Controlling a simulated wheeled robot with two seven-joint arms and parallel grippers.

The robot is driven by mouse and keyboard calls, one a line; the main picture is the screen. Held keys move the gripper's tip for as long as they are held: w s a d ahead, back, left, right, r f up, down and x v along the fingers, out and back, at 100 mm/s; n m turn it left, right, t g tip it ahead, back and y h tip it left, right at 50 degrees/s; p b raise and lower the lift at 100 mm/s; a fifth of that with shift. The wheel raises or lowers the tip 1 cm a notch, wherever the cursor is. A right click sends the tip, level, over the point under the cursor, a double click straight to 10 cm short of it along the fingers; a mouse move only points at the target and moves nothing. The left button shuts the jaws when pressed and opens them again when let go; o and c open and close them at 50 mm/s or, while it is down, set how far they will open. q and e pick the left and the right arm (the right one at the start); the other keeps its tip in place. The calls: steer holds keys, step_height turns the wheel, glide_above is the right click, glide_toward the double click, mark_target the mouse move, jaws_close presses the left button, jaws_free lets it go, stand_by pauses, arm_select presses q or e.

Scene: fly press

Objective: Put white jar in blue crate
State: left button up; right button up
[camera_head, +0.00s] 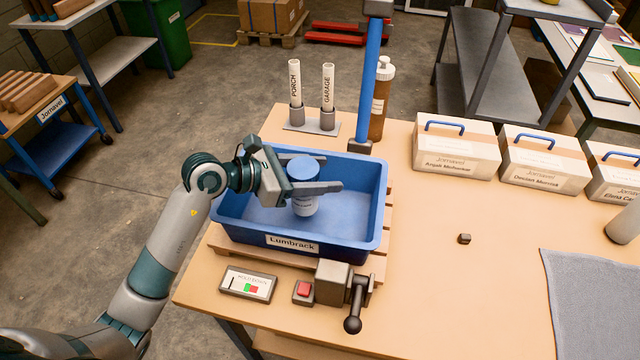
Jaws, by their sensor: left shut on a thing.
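The jar is inside the outline of the blue crate (231,229), which carries a "Lumbrack" label. I cannot tell whether the jar's base touches the crate floor. The crate sits on a wooden pallet on the table. My right gripper is not in view.
A blue post (370,80) and a brown bottle (381,100) stand behind the crate. Two labelled tubes stand in a holder (311,125). Several labelled boxes line the back right. The table's middle right is mostly clear.

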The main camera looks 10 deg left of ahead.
arm_select(q)
steer(key=shift+f+p, duration=0.5)
steer(key=shift+f, duration=1.3)
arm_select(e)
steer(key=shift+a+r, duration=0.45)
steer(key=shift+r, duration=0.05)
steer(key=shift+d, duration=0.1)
arm_select(q)
steer(key=shift+f, duration=0.2)
steer(key=o, duration=1.1)
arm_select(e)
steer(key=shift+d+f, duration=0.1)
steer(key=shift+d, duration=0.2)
